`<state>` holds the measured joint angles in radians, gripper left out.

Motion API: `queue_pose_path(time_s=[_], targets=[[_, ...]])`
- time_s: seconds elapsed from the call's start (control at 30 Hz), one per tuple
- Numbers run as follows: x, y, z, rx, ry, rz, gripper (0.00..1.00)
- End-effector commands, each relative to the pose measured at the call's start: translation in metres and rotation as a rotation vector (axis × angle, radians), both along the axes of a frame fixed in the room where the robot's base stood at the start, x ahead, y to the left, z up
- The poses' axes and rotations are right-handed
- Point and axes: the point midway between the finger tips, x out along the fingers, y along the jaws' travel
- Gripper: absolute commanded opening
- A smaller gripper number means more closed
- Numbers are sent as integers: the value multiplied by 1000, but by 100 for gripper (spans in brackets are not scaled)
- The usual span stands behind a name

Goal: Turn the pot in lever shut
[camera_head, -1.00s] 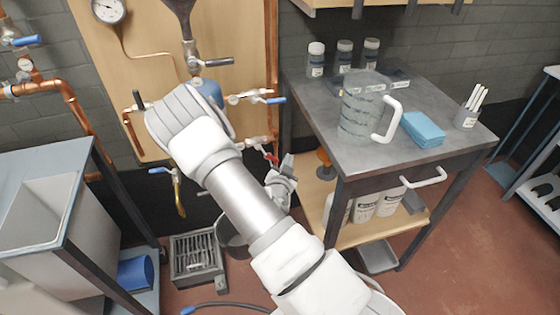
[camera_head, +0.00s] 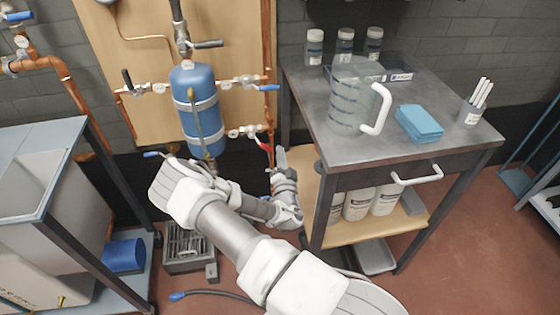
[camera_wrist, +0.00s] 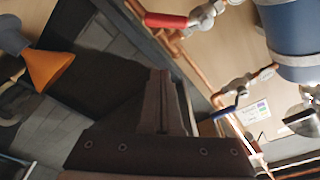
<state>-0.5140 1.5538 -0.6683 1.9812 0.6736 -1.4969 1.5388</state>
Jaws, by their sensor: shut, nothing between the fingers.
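The blue pot (camera_head: 199,110) hangs upright on the wooden board, strapped, with valves around it. The valves have a blue lever on the upper right (camera_head: 268,88), a red lever on the lower right (camera_head: 264,147), a black lever on the left (camera_head: 127,79) and a grey lever on top (camera_head: 208,44). I cannot read which one is the pot in lever. My gripper (camera_head: 280,156) is shut and empty, just below and right of the red lever. In the wrist view the fingers (camera_wrist: 160,76) point up, apart from the red lever (camera_wrist: 166,20) and a blue lever (camera_wrist: 236,104).
A grey bench (camera_head: 350,149) with a jug (camera_head: 352,105) stands close right of my gripper. A grey tank (camera_head: 45,190) stands left. A floor drain (camera_head: 187,243) lies below the pot. An orange funnel (camera_wrist: 48,68) is left of my fingers in the wrist view.

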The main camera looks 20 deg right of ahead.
Motion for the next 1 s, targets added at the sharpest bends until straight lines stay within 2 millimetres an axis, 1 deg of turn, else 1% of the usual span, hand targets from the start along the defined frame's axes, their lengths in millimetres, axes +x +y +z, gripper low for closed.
queue_pose_path(time_s=[0.03,0.1,0.27,0.37,0.53,0.7,1.0], targets=[[11,-3,-1,-1,-3,2,0],[26,-8,0,-1,-2,2,0],[58,-17,3,-2,-1,1,0],[57,-5,-10,-2,6,3,0],[56,7,-20,-1,3,1,0],[55,11,-22,-1,3,-2,0],[55,11,-22,1,3,-1,0]])
